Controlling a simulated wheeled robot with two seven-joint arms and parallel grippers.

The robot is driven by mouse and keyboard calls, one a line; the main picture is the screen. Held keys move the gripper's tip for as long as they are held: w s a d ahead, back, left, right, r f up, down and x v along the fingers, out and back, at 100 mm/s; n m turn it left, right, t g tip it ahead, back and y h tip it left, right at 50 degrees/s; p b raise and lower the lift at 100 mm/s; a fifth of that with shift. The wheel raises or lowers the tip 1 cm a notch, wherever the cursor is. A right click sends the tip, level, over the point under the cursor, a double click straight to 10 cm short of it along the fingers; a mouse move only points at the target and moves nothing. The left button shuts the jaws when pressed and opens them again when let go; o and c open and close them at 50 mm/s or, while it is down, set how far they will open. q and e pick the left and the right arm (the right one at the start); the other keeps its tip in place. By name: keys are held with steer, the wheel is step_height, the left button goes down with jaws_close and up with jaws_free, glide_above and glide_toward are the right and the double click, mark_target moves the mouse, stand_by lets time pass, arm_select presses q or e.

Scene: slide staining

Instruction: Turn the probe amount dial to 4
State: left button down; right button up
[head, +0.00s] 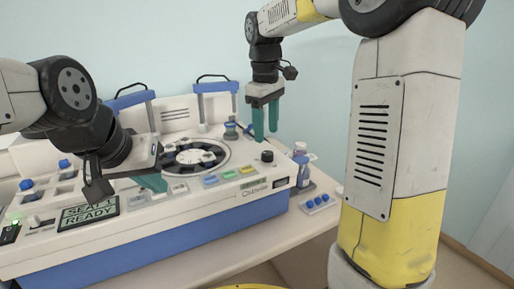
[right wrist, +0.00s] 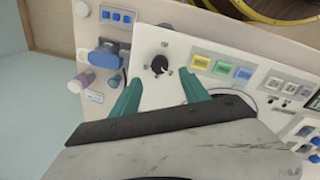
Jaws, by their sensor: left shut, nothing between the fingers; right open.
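The dial is a black round knob (head: 267,156) at the right end of the white machine's top panel. In the right wrist view the same knob (right wrist: 160,64) sits on a white plate with small marks around it; its setting is too small to read. My right gripper (head: 265,136) is open, its teal fingers pointing down above the knob and apart from it. In the right wrist view its fingers (right wrist: 160,84) lie either side of the knob's line. My left gripper (head: 153,183) is shut and empty over the machine's left-middle part, near the display.
The display (head: 89,212) reads "SEAT 1 READY". Coloured buttons (head: 228,175) lie left of the knob, with a round carousel (head: 195,157) behind. Bottles (head: 301,160) and a blue-topped block (head: 318,203) stand to the machine's right. A blue-handled frame (head: 216,87) rises behind.

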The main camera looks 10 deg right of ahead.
mark_target(267, 153)
step_height(267, 153, down, 7)
steer(key=shift+w+d+r, duration=0.1)
steer(key=shift+d+r, duration=0.05)
steer(key=shift+r, duration=0.05)
jaws_close()
stand_by(0.3)
